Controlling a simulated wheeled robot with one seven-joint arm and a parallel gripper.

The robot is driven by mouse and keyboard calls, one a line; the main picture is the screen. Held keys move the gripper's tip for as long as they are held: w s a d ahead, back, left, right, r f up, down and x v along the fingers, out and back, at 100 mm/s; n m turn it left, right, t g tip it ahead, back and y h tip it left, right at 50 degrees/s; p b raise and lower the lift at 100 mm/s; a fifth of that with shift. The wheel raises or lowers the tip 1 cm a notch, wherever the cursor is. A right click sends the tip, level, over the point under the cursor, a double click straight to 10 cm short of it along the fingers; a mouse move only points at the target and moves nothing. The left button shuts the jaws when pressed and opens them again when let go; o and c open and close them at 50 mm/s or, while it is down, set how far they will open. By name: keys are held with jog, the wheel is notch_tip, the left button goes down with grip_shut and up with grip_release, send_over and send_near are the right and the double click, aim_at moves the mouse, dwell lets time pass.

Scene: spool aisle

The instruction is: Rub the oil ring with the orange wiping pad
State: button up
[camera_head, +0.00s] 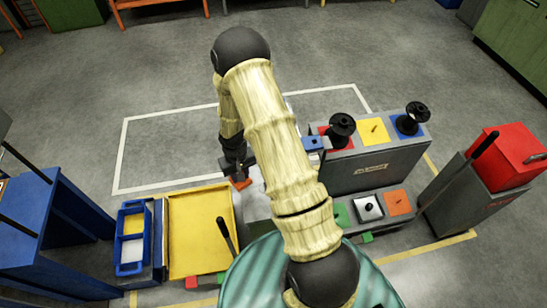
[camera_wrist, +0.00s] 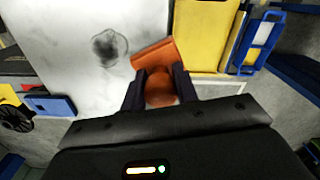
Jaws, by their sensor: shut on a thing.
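My gripper (camera_wrist: 160,92) is shut on the orange wiping pad (camera_wrist: 155,54), gripping its rounded orange handle in the wrist view. The pad also shows as a small orange patch (camera_head: 242,183) below my gripper in the head view. The oil ring (camera_wrist: 109,47) is a dark smudged ring on a pale, grey-streaked surface (camera_wrist: 75,85). In the wrist view the ring lies to the left of the pad, with a small gap between them. I cannot tell whether the pad touches the surface. In the head view my arm hides the ring.
A yellow tray (camera_head: 203,268) lies left of the pale surface, with a blue caddy (camera_head: 131,267) beyond it. A grey rack with black spools (camera_head: 342,125) stands to the right. A blue block (camera_wrist: 52,104) sits at the surface's edge. A red box (camera_head: 505,157) is far right.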

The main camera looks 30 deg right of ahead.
jog(key=shift+s+a, duration=0.1)
jog(key=shift+s, duration=0.2)
jog(key=d+m+b, duration=0.1)
jog(key=d+m, duration=0.1)
jog(key=d, duration=0.4)
jog(key=s+d+r+m+b, duration=0.1)
jog(key=d+m, duration=0.2)
jog(key=d, duration=0.3)
jog(key=shift+s+d+r+m+b, duration=0.25)
jog(key=shift+d+m+b, duration=0.05)
jog(key=shift+d+b, duration=0.1)
